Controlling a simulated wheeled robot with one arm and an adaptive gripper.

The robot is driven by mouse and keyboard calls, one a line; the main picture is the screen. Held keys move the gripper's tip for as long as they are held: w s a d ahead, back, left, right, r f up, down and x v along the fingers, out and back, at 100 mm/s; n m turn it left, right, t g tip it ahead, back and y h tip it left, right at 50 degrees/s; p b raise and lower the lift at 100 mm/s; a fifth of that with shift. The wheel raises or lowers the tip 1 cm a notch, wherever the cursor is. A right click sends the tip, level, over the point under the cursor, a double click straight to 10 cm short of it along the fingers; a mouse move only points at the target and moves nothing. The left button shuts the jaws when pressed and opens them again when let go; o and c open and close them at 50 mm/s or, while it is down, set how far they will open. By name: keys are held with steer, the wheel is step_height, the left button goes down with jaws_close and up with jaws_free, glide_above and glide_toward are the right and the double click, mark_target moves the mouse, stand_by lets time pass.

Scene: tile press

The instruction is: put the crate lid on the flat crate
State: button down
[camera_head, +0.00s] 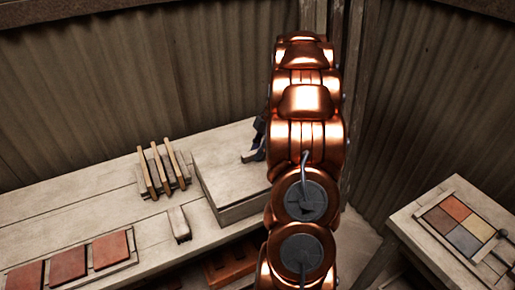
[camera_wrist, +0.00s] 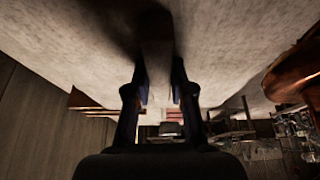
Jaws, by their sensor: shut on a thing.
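The crate lid (camera_head: 225,163) is a broad, pale slab on the bench, partly hidden behind my arm. It also fills the upper part of the wrist view (camera_wrist: 75,45). My gripper (camera_wrist: 160,92) is shut on a pale bar-like handle (camera_wrist: 157,62) on the lid, with a blue-tipped finger on each side. In the head view only a dark bit of the gripper (camera_head: 256,148) shows beside my copper arm. A pale side wall (camera_head: 238,210) shows below the lid's near edge, likely the flat crate. I cannot tell whether the lid touches it all round.
A slotted rack (camera_head: 162,175) with 3 upright boards stands left of the lid. A small pale block (camera_head: 179,224) lies in front of it. Reddish tiles (camera_head: 68,266) lie at front left. A side table at right holds a four-colour tile panel (camera_head: 460,225). Corrugated walls close the back.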

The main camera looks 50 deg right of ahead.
steer(key=shift+f+b, duration=0.65)
steer(key=shift+b, duration=0.45)
steer(key=c, duration=1)
jaws_free()
steer(key=shift+r, duration=0.15)
steer(key=shift+r+p, duration=0.65)
steer(key=shift+p, duration=0.55)
steer(key=shift+d+b, duration=0.15)
steer(key=shift+b, duration=0.3)
steer(key=shift+b+v, duration=1.9)
steer(key=shift+v, duration=3.85)
